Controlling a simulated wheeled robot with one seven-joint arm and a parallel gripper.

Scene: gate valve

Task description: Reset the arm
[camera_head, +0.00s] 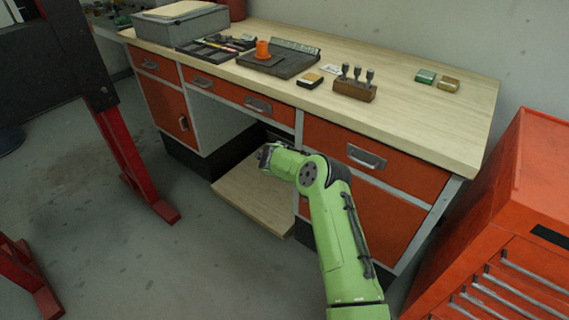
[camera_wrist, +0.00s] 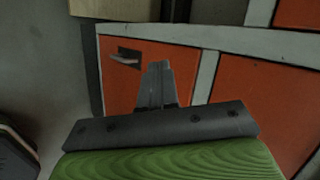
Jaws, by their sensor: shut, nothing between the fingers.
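My green arm reaches from the bottom of the head view toward the workbench. My gripper (camera_head: 266,153) is at the arm's far end, in front of the bench's open middle bay and below the drawers. In the wrist view my gripper (camera_wrist: 157,68) shows as two dark fingers shut together, with nothing between them. Beyond the fingers is an orange cabinet door (camera_wrist: 120,85) with a handle. I see no gate valve in either view.
The workbench (camera_head: 430,120) carries a tool tray, an orange part on a dark plate (camera_head: 280,62), a wooden block with bits (camera_head: 354,90) and small boxes. A red tool cabinet (camera_head: 530,190) stands right, a red frame (camera_head: 125,150) left. Open floor lies front left.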

